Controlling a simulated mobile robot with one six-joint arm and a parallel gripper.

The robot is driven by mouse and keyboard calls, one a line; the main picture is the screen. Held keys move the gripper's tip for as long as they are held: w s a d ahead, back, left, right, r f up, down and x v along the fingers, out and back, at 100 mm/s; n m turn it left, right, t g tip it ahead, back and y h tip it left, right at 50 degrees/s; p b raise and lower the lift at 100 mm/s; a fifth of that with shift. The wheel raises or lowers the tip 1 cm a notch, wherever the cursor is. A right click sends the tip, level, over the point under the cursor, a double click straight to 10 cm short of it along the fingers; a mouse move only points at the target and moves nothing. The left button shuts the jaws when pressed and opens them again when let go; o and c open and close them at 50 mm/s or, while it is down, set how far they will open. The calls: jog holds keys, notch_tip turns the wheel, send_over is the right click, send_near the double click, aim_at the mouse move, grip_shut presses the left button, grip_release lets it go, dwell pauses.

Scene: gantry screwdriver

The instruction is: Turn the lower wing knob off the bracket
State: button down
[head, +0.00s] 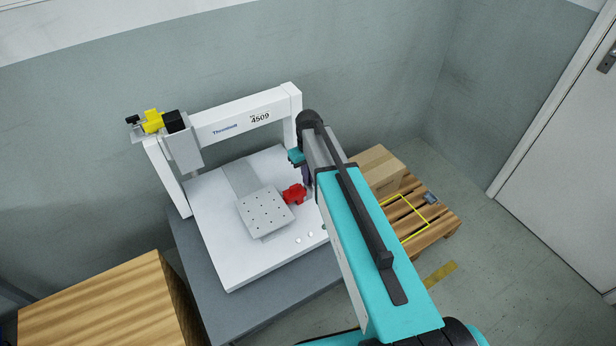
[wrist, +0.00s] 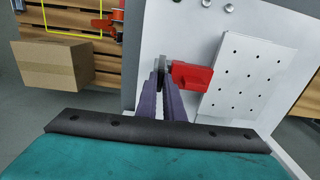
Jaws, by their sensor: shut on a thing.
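My gripper (wrist: 163,65) is shut on a red blocky part (wrist: 190,75), which sticks out to the right of the fingertips. In the head view the red part (head: 294,194) shows beside the perforated plate (head: 265,212), and my gripper (head: 307,181) is partly hidden by my arm. I cannot tell whether the red part touches the machine. A yellow part (head: 153,121) with small dark pieces (head: 132,119) sits on the left end of the white gantry (head: 235,116). The lower wing knob and bracket are too small to make out there.
The gantry's white base (head: 226,272) carries several small round studs (wrist: 206,4). A pallet (head: 436,218) with a cardboard box (head: 378,168) and a yellow outlined square (head: 427,211) stands at the right. A wooden box (head: 105,305) stands at the lower left.

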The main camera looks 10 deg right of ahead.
jog(key=c, duration=1.9)
grip_release()
jog(key=shift+a, duration=0.1)
jog(key=shift+o, duration=0.2)
jog(key=shift+r, duration=0.1)
notch_tip(320, 180, up, 14)
jog(key=b, duration=0.1)
jog(key=shift+s+f, duration=0.15)
jog(key=shift+f, duration=0.05)
